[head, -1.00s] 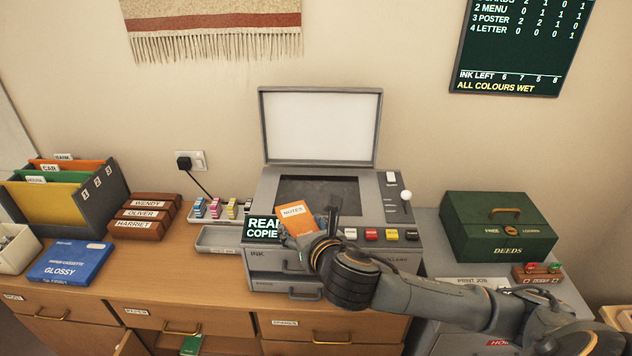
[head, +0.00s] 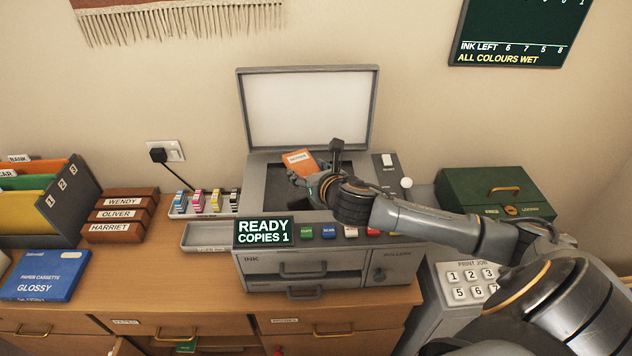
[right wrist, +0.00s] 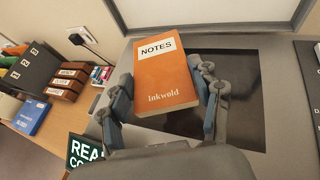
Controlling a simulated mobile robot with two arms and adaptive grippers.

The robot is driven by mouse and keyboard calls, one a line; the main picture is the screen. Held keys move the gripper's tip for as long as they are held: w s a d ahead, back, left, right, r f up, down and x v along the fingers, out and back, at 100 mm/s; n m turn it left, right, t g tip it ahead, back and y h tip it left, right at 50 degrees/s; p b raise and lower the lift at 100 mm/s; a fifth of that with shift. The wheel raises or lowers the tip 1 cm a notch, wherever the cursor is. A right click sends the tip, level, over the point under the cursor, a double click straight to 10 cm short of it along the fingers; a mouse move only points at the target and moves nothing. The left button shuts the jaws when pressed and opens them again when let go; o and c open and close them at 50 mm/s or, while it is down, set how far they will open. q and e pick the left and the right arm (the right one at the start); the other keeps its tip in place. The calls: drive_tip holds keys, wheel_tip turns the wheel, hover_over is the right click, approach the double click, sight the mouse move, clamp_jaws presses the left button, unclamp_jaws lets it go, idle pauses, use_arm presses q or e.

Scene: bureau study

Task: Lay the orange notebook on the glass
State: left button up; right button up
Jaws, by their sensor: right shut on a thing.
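The orange notebook (head: 299,160), labelled NOTES, is held by my right gripper (head: 318,178) above the copier's dark glass (head: 362,188). In the right wrist view the notebook (right wrist: 166,72) sits between the two fingers, which are shut on its sides, cover facing the camera. The glass (right wrist: 244,84) shows to its right and below it, partly hidden by the notebook and fingers. I cannot tell the exact gap between notebook and glass. The copier lid (head: 306,110) stands open behind. My left gripper is not in view.
The copier display (head: 263,231) reads READY, COPIES 1. Coloured buttons line its front. Ink cartridges in a tray (head: 178,212) and wooden name blocks (head: 118,217) stand to the left. A green deeds box (head: 480,188) and a print job keypad (head: 470,284) are at the right.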

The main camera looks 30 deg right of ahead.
drive_tip(key=d+f, duration=0.1)
drive_tip(key=w+d+f, duration=0.1)
drive_tip(key=f, duration=0.1)
drive_tip(key=shift+w+d+f, duration=0.1)
drive_tip(key=shift+w+f, duration=0.05)
drive_tip(key=shift+f, duration=0.15)
drive_tip(key=shift+w+d+f, duration=0.15)
drive_tip(key=shift+d+f, duration=0.25)
drive_tip(key=shift+f, duration=0.05)
drive_tip(key=f, duration=0.2)
drive_tip(key=f+p, duration=0.1)
drive_tip(key=shift+w+d+f, duration=0.1)
drive_tip(key=shift+d, duration=0.15)
drive_tip(key=shift+f, duration=0.4)
drive_tip(key=o, duration=1)
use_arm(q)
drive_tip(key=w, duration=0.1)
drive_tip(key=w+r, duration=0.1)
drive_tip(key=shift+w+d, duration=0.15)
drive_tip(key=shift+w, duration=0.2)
use_arm(e)
drive_tip(key=shift+o, duration=0.8)
